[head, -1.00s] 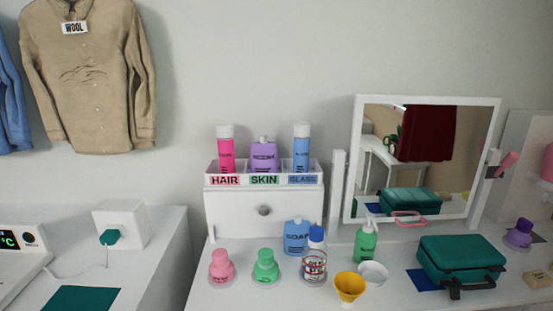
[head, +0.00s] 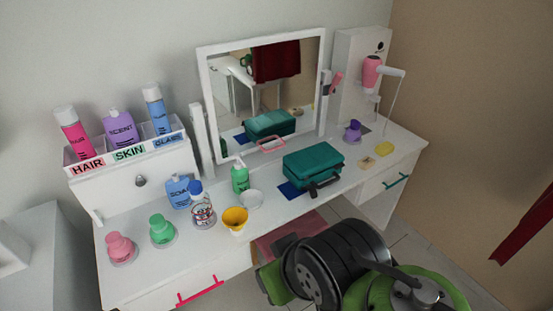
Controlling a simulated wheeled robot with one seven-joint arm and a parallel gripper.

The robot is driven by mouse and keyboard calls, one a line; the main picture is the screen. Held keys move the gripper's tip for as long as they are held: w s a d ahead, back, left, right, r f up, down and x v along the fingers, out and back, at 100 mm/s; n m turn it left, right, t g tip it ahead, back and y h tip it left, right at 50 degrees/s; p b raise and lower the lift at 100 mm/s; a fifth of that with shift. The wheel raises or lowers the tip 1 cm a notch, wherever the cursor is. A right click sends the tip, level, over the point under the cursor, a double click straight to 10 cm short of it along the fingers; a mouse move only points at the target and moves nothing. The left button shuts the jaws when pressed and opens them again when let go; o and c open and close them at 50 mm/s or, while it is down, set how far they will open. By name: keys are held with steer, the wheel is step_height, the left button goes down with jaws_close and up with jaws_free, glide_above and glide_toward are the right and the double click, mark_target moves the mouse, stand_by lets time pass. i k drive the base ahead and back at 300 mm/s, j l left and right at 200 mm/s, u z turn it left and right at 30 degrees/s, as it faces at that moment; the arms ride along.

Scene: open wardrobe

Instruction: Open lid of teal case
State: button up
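The teal case (head: 313,165) lies shut on the white dressing table, right of the middle, partly on a dark blue mat (head: 291,190). Its dark handle and latch (head: 322,185) face the table's front edge. Its reflection shows in the mirror behind it. My arm, black and green, is at the bottom right, in front of the table and below the case. My gripper cannot be made out in the head view.
A framed mirror (head: 203,72) stands behind the case. Bottles, a yellow cup (head: 235,219) and a white bowl (head: 251,199) stand to its left. A purple bottle (head: 352,132), a yellow soap (head: 384,148) and a pink hair dryer (head: 371,71) are to its right.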

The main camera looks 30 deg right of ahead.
mark_target(306, 162)
steer(key=z, duration=1.25)
steer(key=i+j+u, duration=0.1)
steer(key=i+u, duration=0.55)
steer(key=i, duration=0.1)
